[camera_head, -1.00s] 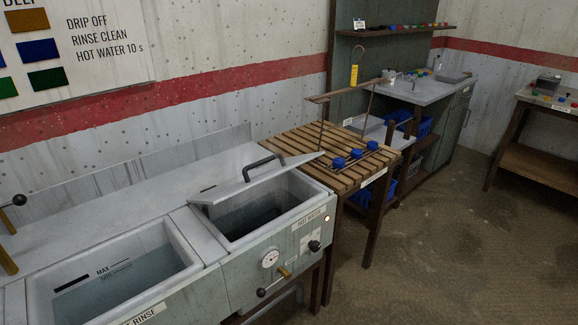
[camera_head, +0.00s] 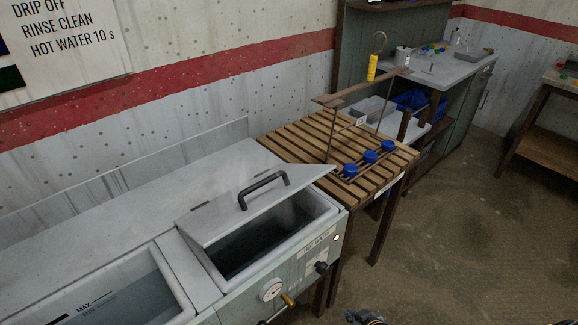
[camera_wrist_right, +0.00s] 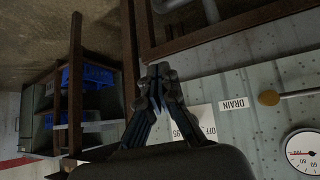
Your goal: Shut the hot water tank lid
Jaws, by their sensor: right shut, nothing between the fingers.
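The hot water tank lid (camera_head: 225,213) is a flat grey panel with a black bar handle (camera_head: 264,189). It is tilted up and partly open, with the dark tank interior (camera_head: 262,240) showing under its front edge. The tank's front (camera_head: 318,242) carries a HOT WATER label. My right gripper (camera_head: 364,316) just shows at the bottom edge of the head view, in front of the tank and apart from the lid. In the right wrist view its fingers (camera_wrist_right: 160,75) are together and empty, before the panel with the DRAIN label (camera_wrist_right: 233,104). My left gripper is out of view.
A rinse basin (camera_head: 110,295) adjoins the tank on the left. A slatted wooden table (camera_head: 300,138) with blue-capped items (camera_head: 370,156) and a wire stand is to the right. A dial (camera_head: 271,289) and a brass tap (camera_head: 288,300) stick out of the front. The floor at right is clear.

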